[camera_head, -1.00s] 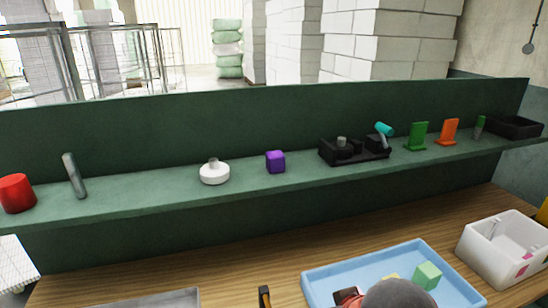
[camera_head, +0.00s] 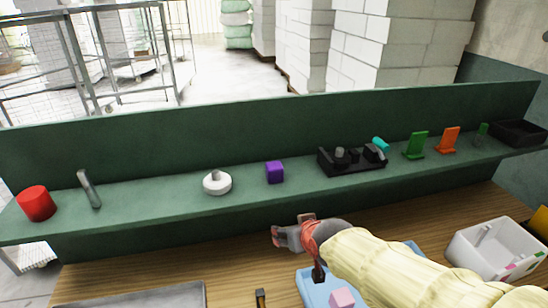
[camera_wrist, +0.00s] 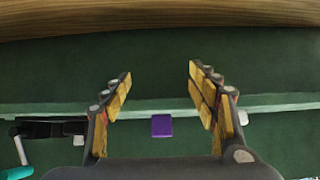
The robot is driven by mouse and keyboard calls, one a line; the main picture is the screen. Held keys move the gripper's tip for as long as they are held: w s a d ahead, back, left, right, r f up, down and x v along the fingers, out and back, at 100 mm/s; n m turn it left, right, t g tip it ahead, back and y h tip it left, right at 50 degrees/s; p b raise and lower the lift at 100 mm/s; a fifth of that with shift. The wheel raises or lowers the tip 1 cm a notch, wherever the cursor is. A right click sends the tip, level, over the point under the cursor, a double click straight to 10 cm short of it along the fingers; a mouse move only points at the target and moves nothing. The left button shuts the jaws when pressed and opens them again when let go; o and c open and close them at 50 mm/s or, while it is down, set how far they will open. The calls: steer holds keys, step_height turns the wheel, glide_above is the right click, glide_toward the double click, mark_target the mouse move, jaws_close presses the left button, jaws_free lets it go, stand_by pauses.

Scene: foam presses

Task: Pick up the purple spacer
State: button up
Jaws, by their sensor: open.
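The purple spacer (camera_head: 275,172) is a small cube on the green shelf (camera_head: 140,203), near the middle of its length. My gripper (camera_head: 289,228) is open and empty. In the head view it is below and in front of the shelf, close under the spacer in the picture. In the wrist view my gripper (camera_wrist: 160,76) has its yellow-padded fingers spread wide.
On the shelf, a white round knob part (camera_head: 217,183) stands left of the spacer and a black fixture (camera_head: 351,160) right of it. A red cylinder (camera_head: 37,203) is far left. Below are a blue tray (camera_head: 312,292) and a white bin (camera_head: 490,250) on the wooden bench (camera_head: 230,262).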

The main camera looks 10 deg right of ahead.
mark_target(276, 168)
steer(key=w+r+t+p, duration=0.1)
steer(key=w+r+p, duration=0.2)
steer(key=w+p, duration=0.1)
steer(key=w+r+t+p, duration=0.1)
steer(key=w+r+p, duration=0.2)
steer(key=w+p, duration=0.2)
steer(key=w+r+t+p, duration=0.2)
steer(key=w+r+p, duration=0.1)
steer(key=p, duration=0.4)
steer(key=shift+w, duration=0.7)
steer(key=shift+r+p+x, duration=0.15)
steer(key=shift+p+x, duration=0.45)
steer(key=shift+x, duration=1.4)
steer(key=shift+r+p+x, duration=0.1)
steer(key=shift+p+x, duration=0.5)
steer(key=shift+x, duration=1.35)
steer(key=shift+w+d, duration=0.1)
steer(key=c, duration=0.3)
steer(key=c, duration=1)
